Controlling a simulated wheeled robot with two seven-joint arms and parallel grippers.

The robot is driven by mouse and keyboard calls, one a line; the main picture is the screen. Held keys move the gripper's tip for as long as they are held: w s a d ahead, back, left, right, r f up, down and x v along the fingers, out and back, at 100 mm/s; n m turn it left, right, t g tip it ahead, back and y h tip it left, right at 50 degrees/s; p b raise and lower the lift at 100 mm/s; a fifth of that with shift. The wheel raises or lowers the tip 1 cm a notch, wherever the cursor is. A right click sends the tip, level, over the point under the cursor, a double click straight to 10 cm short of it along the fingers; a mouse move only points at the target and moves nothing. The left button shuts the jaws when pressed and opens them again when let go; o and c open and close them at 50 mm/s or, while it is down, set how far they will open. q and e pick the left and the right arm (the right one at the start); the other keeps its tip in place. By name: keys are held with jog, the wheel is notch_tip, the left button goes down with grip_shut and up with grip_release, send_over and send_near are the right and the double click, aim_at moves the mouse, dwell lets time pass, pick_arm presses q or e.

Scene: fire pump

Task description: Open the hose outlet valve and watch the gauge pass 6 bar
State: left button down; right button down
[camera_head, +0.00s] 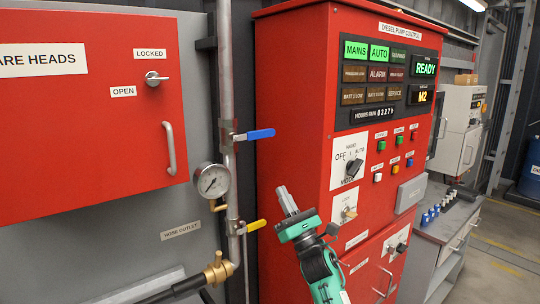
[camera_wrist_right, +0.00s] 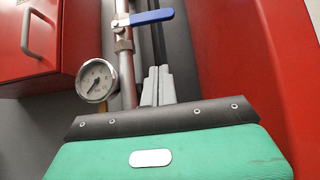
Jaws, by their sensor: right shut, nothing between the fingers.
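The yellow-handled valve (camera_head: 255,226) is on the vertical pipe near the HOSE OUTLET label (camera_head: 181,231). Its lever points right, across the pipe. I cannot see this lever in the wrist view. The round white gauge (camera_head: 211,181) hangs left of the pipe and also shows in the wrist view (camera_wrist_right: 96,80). Its needle points toward the lower left; the scale is too small to read. My right gripper (camera_head: 286,197) is right of the yellow lever and apart from it, its grey fingers together and empty, also seen in the wrist view (camera_wrist_right: 158,82). My left gripper is out of view.
A blue lever (camera_head: 254,134) sits higher on the same pipe. The red pump control cabinet (camera_head: 290,95) stands close behind and right of my right gripper. A red spare-heads box (camera_head: 90,150) is on the left. A brass fitting with a black hose (camera_head: 175,290) is below.

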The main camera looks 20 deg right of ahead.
aim_at(255, 135)
jog(key=s+r+p+x, duration=0.1)
jog(key=r+p+x, duration=0.1)
jog(key=p+x, duration=0.5)
jog(key=shift+d+r+x, duration=0.25)
jog(key=shift+x, duration=2.3)
jog(key=shift+s, duration=0.15)
